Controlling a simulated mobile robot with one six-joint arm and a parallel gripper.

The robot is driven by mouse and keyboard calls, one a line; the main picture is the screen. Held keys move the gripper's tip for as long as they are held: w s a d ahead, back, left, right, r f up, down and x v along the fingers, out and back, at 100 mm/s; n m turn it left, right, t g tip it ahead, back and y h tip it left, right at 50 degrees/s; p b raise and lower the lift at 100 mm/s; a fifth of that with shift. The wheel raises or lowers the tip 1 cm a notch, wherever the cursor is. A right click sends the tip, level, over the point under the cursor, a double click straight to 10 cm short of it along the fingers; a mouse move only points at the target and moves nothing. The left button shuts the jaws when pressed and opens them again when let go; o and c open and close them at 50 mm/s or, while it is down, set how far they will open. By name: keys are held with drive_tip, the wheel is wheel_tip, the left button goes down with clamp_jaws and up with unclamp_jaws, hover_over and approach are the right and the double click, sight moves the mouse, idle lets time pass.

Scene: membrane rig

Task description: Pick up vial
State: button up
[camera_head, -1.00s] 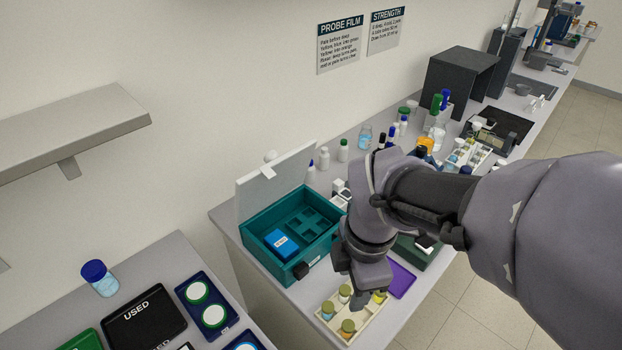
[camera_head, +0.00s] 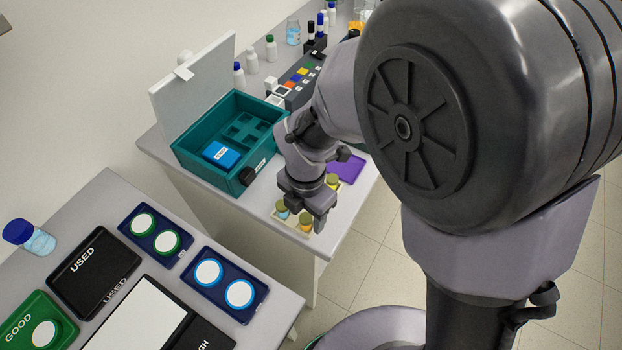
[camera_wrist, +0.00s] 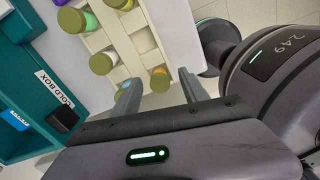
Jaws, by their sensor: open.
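Several small vials with olive caps stand in a cream rack (camera_wrist: 141,40); it also shows in the head view (camera_head: 280,222). In the wrist view one vial (camera_wrist: 160,79) with a yellow-orange body lies between my open fingers, and another (camera_wrist: 102,63) is left of them. My gripper (camera_wrist: 158,90) is open and empty, pointing at the rack's near end. In the head view my gripper (camera_head: 306,207) is low over the rack and hides part of it. Vials (camera_head: 282,207) show around it. I cannot tell whether a finger touches one.
A teal cold box (camera_head: 187,150) with its lid raised and a blue block inside stands left of the rack. A purple mat (camera_head: 351,168) lies beyond it. A nearer bench holds a black USED tray (camera_head: 88,262) and blue trays (camera_head: 222,307).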

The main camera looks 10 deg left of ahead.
drive_tip(key=shift+f, duration=0.8)
drive_tip(key=shift+r, duration=0.15)
drive_tip(key=shift+c, duration=0.2)
clamp_jaws()
